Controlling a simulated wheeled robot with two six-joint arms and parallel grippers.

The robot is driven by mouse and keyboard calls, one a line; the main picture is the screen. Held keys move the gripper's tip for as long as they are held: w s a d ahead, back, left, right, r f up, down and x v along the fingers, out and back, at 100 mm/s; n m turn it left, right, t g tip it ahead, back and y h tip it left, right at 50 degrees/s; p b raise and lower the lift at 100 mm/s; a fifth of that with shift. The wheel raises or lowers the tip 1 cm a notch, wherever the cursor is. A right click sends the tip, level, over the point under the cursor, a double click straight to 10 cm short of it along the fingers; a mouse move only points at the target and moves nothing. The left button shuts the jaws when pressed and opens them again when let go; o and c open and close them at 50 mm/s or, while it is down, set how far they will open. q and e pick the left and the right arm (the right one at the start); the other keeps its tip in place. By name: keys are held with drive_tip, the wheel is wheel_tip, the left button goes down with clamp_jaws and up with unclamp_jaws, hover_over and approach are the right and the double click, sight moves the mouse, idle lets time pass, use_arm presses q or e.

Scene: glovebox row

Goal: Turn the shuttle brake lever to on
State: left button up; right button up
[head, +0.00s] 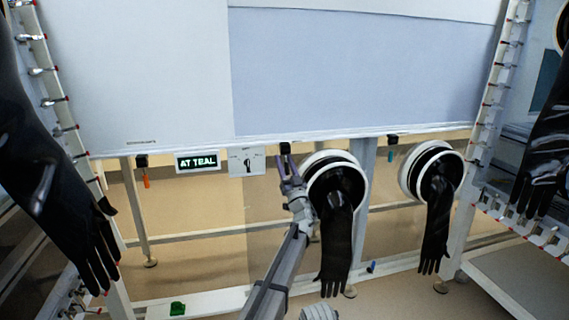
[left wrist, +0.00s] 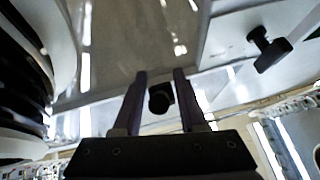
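A pale plate (head: 235,168) with a small dark lever (head: 248,162) hangs below the front edge of the big white box, right of a lit sign. In the left wrist view the dark lever (left wrist: 268,48) stands out from its grey plate (left wrist: 225,38) at the upper right, apart from my fingers. Which marked position it points to is too small to read. My left gripper (head: 286,168) is to the right of the plate in the head view. Its two fingers (left wrist: 160,90) are apart with nothing held between them. My right gripper does not show.
The lit sign (head: 198,162) reads "AT TEAL". A black knob (head: 285,148) under the box edge is close to my left gripper. Two white glove ports (head: 361,164) (head: 404,170) with hanging black gloves are to the right. A larger black glove (head: 45,180) hangs at far left.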

sight(288, 173)
use_arm(q)
drive_tip(key=shift+o, duration=0.5)
drive_tip(key=b+v, duration=0.4)
drive_tip(key=v, duration=0.3)
drive_tip(key=shift+s+d+f, duration=0.15)
drive_tip(key=shift+s+f, duration=0.1)
drive_tip(key=shift+s, duration=0.05)
